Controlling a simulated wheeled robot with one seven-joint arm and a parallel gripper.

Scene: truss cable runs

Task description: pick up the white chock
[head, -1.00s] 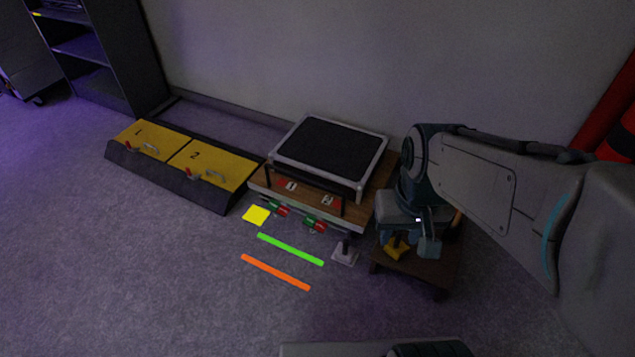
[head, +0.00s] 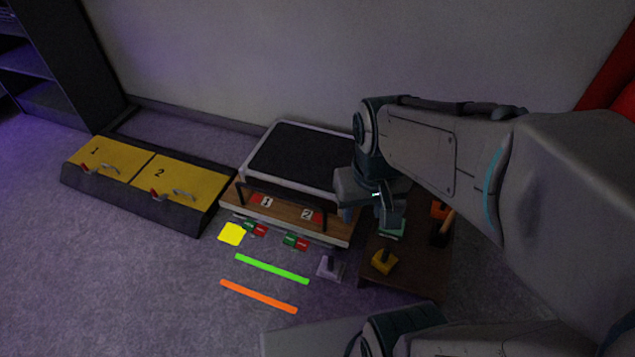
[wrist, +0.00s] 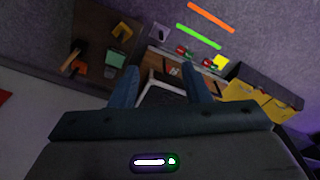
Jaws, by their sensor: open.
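The white chock (head: 329,268), a pale block with a dark upright post, stands on the floor in front of the bench's right end in the head view. It also shows near the top middle of the wrist view (wrist: 160,34). My gripper (head: 365,212) is above and behind it, in the air near the bench's right end, apart from it. Its two fingers (wrist: 159,84) are open in the wrist view with nothing between them.
A low dark table (head: 408,275) on the right holds a yellow chock (head: 384,262), a green chock (head: 393,230) and an orange item (head: 438,210). Green (head: 271,268) and orange (head: 258,296) strips lie on open floor.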

